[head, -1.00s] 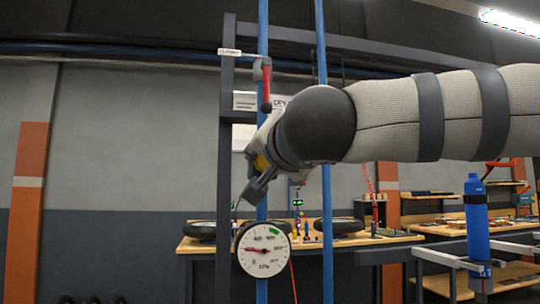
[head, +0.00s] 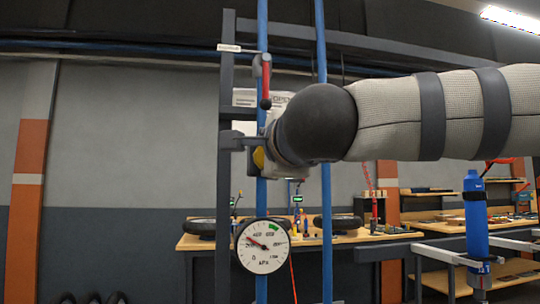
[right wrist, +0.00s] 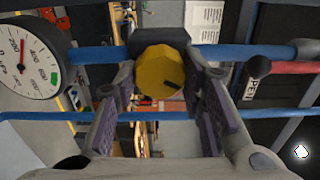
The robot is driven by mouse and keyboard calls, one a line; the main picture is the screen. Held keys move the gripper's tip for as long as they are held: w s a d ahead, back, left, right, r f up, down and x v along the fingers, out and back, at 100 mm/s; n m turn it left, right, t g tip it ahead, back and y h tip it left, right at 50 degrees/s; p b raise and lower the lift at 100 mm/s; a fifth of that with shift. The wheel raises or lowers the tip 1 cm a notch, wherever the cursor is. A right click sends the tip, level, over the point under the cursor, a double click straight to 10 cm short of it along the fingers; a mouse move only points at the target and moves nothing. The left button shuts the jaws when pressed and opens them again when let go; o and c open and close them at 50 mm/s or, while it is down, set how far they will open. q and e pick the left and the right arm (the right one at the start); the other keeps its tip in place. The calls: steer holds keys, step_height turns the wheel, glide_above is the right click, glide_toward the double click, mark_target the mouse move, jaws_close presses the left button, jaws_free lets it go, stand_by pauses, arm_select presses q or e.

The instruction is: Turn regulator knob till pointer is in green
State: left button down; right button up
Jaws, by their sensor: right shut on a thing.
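The yellow regulator knob (right wrist: 163,72) sits between the two fingers of my right gripper (right wrist: 158,98) in the right wrist view, with a dark mark on its face. My right gripper is shut on it. In the head view a sliver of the knob (head: 258,158) shows beside my right gripper, and my wrist hides the rest. The round white gauge (head: 262,258) is below on the blue pipe. Its red pointer leans up and left, short of the green band (head: 273,227) at the upper right. The gauge also shows sideways in the right wrist view (right wrist: 40,62). My left gripper is out of view.
A red valve lever (head: 266,82) is on the left blue pipe above the knob. A second blue pipe (head: 326,215) runs parallel to its right. A dark upright post (head: 226,180) stands left of the pipes. A wooden bench (head: 195,243) is behind, and a blue bottle (head: 475,215) is at right.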

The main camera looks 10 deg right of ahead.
steer(key=m, duration=1)
steer(key=shift+f+m, duration=0.1)
steer(key=shift+m, duration=0.2)
stand_by(0.4)
steer(key=o, duration=1.1)
steer(key=shift+o, duration=0.2)
steer(key=s, duration=1.2)
steer(key=shift+a, duration=0.1)
